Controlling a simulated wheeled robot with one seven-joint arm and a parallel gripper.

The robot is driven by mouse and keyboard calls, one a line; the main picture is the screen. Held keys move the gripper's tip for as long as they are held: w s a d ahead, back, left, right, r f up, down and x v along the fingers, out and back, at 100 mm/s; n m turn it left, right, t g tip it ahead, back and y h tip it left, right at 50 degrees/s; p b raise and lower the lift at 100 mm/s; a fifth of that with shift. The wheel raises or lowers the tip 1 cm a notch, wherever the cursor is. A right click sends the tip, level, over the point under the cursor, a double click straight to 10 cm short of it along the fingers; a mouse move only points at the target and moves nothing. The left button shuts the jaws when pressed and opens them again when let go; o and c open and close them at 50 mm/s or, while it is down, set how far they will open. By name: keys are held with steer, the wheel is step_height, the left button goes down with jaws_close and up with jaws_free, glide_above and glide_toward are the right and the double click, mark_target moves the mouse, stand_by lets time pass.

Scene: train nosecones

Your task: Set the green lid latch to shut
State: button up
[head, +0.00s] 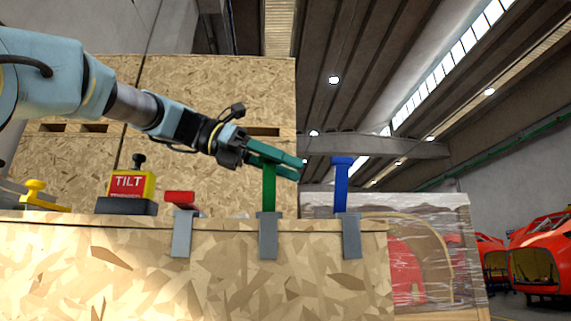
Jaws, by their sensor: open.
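The green lid latch (268,195) stands upright on its grey bracket (268,238), which hooks over the front edge of the wooden crate. My gripper (299,170) reaches in from the left at the top of the green latch. Its two green fingers point right and slightly down, across the latch top, and are apart. The fingers overlap the latch head in the picture and hide it. I cannot tell whether they touch it.
A blue latch (342,187) stands upright to the right, close to my fingertips. A red latch (180,198) lies low on the left. A yellow TILT box (133,184) and a yellow piece (36,187) sit further left. A wrapped crate (420,210) stands behind right.

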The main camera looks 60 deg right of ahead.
steer(key=shift+c, duration=0.3)
jaws_close()
stand_by(1.1)
